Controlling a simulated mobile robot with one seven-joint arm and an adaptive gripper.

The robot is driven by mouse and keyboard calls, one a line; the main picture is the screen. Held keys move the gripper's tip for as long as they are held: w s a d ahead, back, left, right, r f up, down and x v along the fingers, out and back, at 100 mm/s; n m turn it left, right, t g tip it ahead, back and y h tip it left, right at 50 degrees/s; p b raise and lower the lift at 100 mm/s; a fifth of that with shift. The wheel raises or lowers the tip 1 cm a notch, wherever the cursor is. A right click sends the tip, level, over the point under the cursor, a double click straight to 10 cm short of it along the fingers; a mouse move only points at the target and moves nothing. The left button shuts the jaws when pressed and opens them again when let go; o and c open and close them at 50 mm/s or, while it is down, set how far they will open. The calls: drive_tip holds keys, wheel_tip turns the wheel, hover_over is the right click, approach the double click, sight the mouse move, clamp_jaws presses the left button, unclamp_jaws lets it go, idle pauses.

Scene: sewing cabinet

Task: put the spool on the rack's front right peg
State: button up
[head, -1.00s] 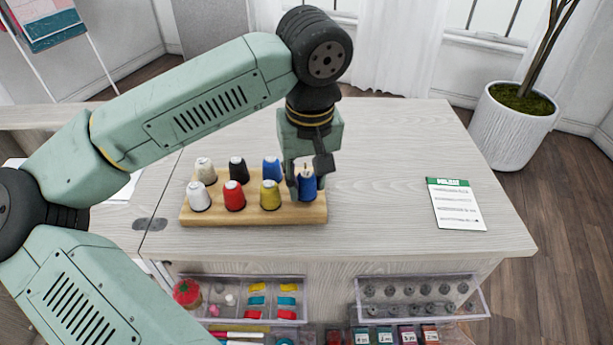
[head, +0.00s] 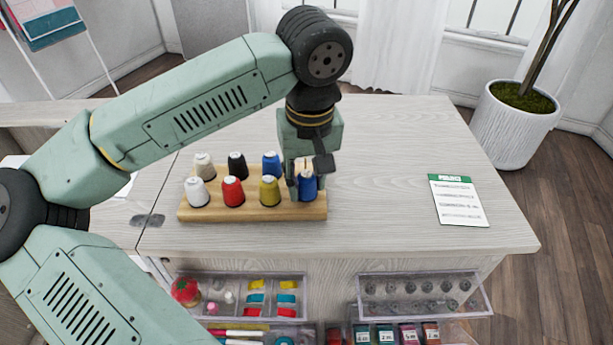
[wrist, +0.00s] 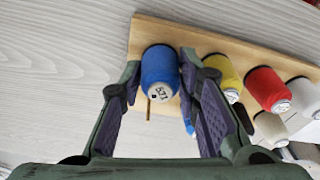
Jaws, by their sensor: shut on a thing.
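The wooden rack (head: 250,213) lies on the table with several thread spools in two rows. The blue spool (head: 307,186) is upright at the rack's front right corner, to the right of the yellow spool (head: 270,191). My gripper (wrist: 160,75) is shut on this blue spool (wrist: 160,68), one finger on each side. The spool's lower end looks about level with its neighbours' bases; I cannot tell whether it is fully seated, and the front right peg is hidden. A bare peg (wrist: 149,110) shows behind it, at the back right.
A second blue spool (head: 271,164) stands in the back row close to my gripper, with black, red, white and cream spools further left. A printed sheet (head: 458,200) lies on the right. The tabletop between is clear. Clear trays (head: 420,297) stick out below the front edge.

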drive_tip(key=shift+f+b, duration=0.4)
drive_tip(key=shift+f, duration=0.1)
drive_tip(key=o, duration=1)
drive_tip(key=shift+r, duration=0.15)
